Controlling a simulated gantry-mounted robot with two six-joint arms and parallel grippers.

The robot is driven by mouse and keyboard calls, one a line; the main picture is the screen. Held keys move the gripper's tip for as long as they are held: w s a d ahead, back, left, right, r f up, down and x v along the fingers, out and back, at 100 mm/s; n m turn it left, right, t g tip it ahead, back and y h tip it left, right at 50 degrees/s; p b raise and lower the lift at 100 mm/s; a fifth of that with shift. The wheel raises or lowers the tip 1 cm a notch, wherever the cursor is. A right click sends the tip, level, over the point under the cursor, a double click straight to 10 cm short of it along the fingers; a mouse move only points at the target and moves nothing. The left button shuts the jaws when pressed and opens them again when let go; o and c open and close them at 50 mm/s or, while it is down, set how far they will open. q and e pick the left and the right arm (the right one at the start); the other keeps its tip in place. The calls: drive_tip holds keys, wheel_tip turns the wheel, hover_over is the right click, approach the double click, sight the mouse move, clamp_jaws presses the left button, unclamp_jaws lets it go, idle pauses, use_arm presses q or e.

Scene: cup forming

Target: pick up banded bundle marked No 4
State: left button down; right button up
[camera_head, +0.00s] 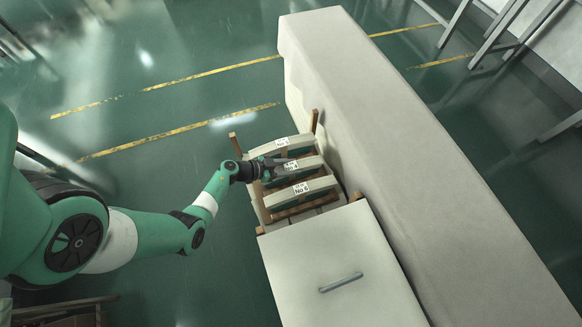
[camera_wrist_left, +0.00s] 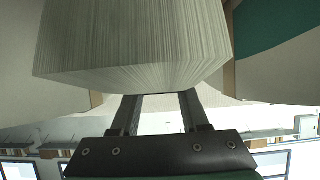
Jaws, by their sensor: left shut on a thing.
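The bundle marked No 4 (camera_head: 305,164) is the middle one of the labelled pale bundles on a wooden-framed stack. My left gripper (camera_head: 284,165) is at its left part, shut on it. In the left wrist view, a pale bundle of many thin sheets (camera_wrist_left: 135,45) fills the top of the picture, with the dark fingers (camera_wrist_left: 155,108) reaching up to it. The fingertips are hidden by the bundle. I cannot tell whether it is lifted clear of the stack. My right gripper is not in view.
A bundle marked No 6 (camera_head: 300,189) lies in front, and another labelled bundle (camera_head: 290,146) lies behind. Wooden posts (camera_head: 315,121) rise at the stack's corners. A long pale block (camera_head: 400,150) stands to the right. A pale cabinet (camera_head: 300,265) with a handle stands in front.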

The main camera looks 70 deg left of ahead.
use_arm(q)
wheel_tip(320, 180, up, 10)
drive_tip(key=p, duration=0.8)
drive_tip(key=shift+f, duration=0.1)
